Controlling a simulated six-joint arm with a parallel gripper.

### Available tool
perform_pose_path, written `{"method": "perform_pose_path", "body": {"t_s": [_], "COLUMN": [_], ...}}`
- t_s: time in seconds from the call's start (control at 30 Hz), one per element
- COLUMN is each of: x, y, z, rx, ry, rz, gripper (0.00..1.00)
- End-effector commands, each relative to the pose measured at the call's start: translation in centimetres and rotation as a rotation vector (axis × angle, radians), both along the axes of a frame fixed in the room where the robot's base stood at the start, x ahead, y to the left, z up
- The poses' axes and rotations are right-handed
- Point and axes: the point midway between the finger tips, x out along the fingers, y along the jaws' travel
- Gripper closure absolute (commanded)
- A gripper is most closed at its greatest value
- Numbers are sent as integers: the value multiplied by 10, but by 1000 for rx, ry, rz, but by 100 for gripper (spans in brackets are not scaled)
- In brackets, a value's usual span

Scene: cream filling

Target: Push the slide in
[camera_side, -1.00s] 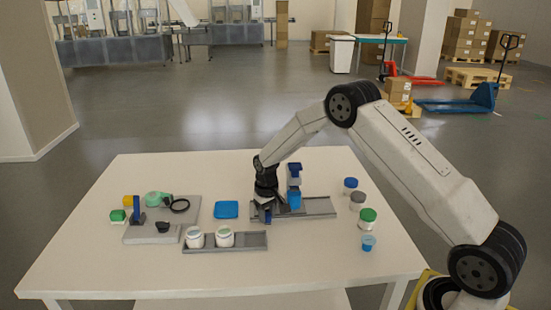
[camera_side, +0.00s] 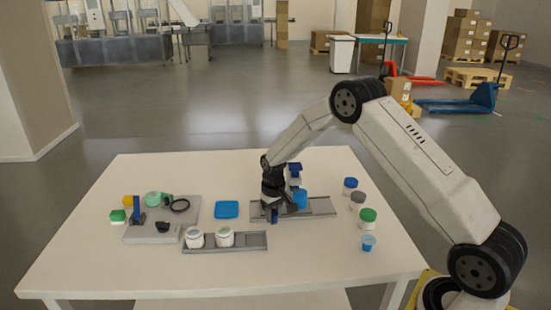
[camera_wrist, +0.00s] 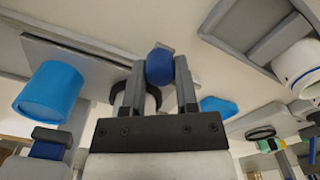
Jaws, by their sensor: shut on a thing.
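A grey slide rail (camera_side: 322,206) lies on the table beneath and to the right of my gripper (camera_side: 273,217). It also shows in the wrist view (camera_wrist: 75,48). A blue cup (camera_side: 301,199) stands on the rail just right of my gripper, and it appears at the left in the wrist view (camera_wrist: 50,92). My gripper (camera_wrist: 160,75) is shut on a blue knob (camera_wrist: 160,66) between its fingertips, low over the rail's left end. A blue and grey post (camera_side: 294,180) stands behind the cup, partly hidden by my wrist. How the knob joins the slide is hidden.
A grey tray with two white jars (camera_side: 225,237) lies in front. A blue flat block (camera_side: 227,209) is left of my gripper. Lidded jars, including a green-lidded one (camera_side: 368,216), stand at the right. A grey plate with fixtures (camera_side: 135,235) is at the left.

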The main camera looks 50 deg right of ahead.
Motion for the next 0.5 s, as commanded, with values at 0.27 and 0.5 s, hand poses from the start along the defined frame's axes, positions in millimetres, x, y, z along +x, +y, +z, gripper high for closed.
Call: {"method": "perform_pose_path", "body": {"t_s": [0.27, 0.5], "x": [-40, -54], "y": [-41, -54], "z": [0, 0], "rx": [0, -1], "ry": [3, 1], "rz": [-5, -1], "gripper": [100, 100]}}
